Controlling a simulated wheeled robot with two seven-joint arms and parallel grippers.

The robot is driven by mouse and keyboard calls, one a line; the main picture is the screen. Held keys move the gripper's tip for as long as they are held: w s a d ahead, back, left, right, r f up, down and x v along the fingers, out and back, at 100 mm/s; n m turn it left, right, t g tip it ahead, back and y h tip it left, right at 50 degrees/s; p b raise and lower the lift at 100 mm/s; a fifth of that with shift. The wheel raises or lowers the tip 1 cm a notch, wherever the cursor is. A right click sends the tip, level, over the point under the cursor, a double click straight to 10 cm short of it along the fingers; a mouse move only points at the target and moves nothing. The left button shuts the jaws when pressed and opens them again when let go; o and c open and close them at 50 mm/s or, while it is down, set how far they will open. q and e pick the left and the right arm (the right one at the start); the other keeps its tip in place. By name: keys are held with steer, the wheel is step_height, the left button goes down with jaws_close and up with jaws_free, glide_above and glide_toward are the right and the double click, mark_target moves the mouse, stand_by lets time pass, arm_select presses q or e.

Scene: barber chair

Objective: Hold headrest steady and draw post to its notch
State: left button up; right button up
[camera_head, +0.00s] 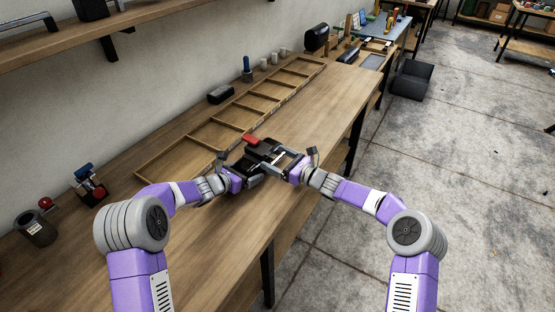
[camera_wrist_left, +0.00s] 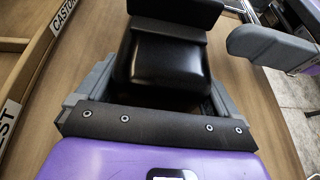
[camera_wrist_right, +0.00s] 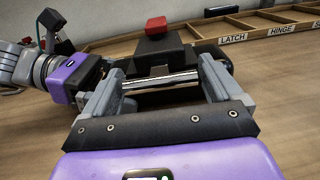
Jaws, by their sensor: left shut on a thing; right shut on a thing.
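The black padded headrest (camera_wrist_left: 165,70) lies between the fingers of my left gripper (camera_wrist_left: 160,88), which is shut on it. In the head view the headrest and post form one dark assembly (camera_head: 263,152) over the bench, between my two grippers. My right gripper (camera_wrist_right: 160,84) is shut on the bright metal post (camera_wrist_right: 162,82), which runs across between its fingers. A black block with a red top (camera_wrist_right: 155,27) stands just beyond the post, and its red top also shows in the head view (camera_head: 251,139). I cannot make out the notch.
A shallow wooden tray (camera_head: 208,127) with several compartments and labels lies along the wall side. A small red and blue device (camera_head: 90,182) and a dark cup (camera_head: 35,228) stand at the left. The bench top is clear in front, with its edge close to my right arm.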

steer(key=v, duration=0.4)
arm_select(q)
steer(key=shift+a, duration=0.1)
arm_select(e)
steer(key=o, duration=1.2)
steer(key=shift+c, duration=0.2)
steer(key=v, duration=1.2)
steer(key=shift+d, duration=0.1)
arm_select(q)
steer(key=o, duration=1.3)
arm_select(e)
steer(key=shift+r, duration=0.1)
